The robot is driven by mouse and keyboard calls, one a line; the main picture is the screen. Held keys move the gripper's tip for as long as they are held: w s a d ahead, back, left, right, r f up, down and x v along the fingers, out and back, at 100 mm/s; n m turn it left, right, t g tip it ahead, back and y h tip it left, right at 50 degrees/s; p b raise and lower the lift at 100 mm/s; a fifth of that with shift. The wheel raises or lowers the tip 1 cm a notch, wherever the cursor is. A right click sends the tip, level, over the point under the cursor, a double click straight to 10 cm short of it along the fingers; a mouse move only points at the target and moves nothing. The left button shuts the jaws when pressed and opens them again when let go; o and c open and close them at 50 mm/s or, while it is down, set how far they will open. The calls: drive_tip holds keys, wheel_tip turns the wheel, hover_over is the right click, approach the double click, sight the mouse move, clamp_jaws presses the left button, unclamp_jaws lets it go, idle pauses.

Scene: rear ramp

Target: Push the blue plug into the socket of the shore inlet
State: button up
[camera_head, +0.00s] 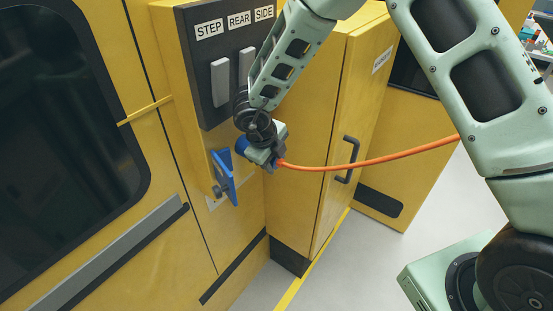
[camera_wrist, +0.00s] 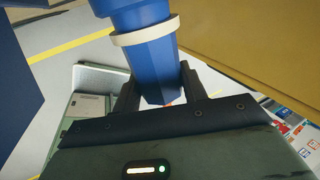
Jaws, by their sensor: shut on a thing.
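My gripper (camera_head: 266,155) is shut on the blue plug (camera_head: 243,146), close in front of the yellow vehicle wall. An orange cable (camera_head: 370,160) runs from the plug's rear to the right. In the wrist view the plug (camera_wrist: 152,62) sits between both fingers, its cream ring beyond them and its front end past the top edge. The shore inlet's blue lid (camera_head: 223,178) stands open on the wall, just below and left of the plug. A dark blue surface (camera_wrist: 14,75) at the wrist view's left looks like this lid. I cannot see the socket opening or whether the plug touches it.
Above the inlet is a dark switch panel (camera_head: 190,101) with grey rockers labelled STEP, REAR and SIDE. Right of my gripper is a yellow cabinet with a black handle (camera_head: 348,160). The grey floor (camera_head: 365,250) below is clear beside a yellow line.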

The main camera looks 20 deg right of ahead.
drive_tip(key=shift+w+a, duration=0.15)
drive_tip(key=shift+w, duration=0.05)
drive_tip(key=o, duration=1.3)
drive_tip(key=shift+c, duration=0.2)
